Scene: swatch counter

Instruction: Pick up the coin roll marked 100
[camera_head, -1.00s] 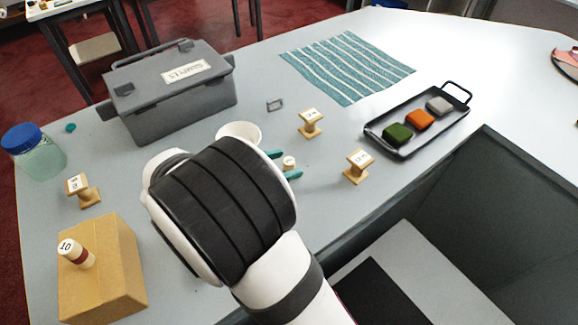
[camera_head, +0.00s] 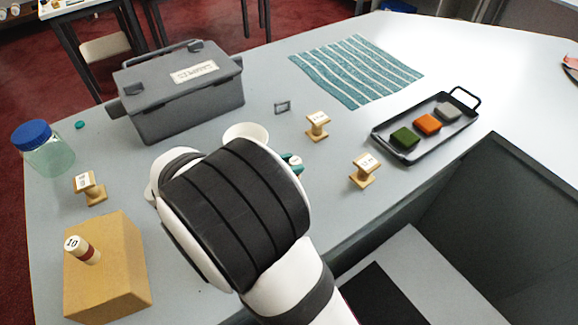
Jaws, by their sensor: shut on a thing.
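My gripper (camera_head: 294,163) shows only as teal fingertips past my arm's wrist, which hides the rest of it. It is shut on a small pale-topped coin roll (camera_head: 296,160) that stands at the middle of the counter. The marking on this roll is too small to read. Another coin roll (camera_head: 82,250), cream with a dark red band and marked 10, is on top of the cardboard box (camera_head: 106,270) at the left, away from my gripper.
A white bowl (camera_head: 246,131) is close behind my wrist. Wooden labelled stands (camera_head: 317,125) (camera_head: 365,171) (camera_head: 90,187) stand around. A grey case (camera_head: 180,95), a jar (camera_head: 45,150), a striped cloth (camera_head: 355,70) and a black tray (camera_head: 425,125) lie farther out.

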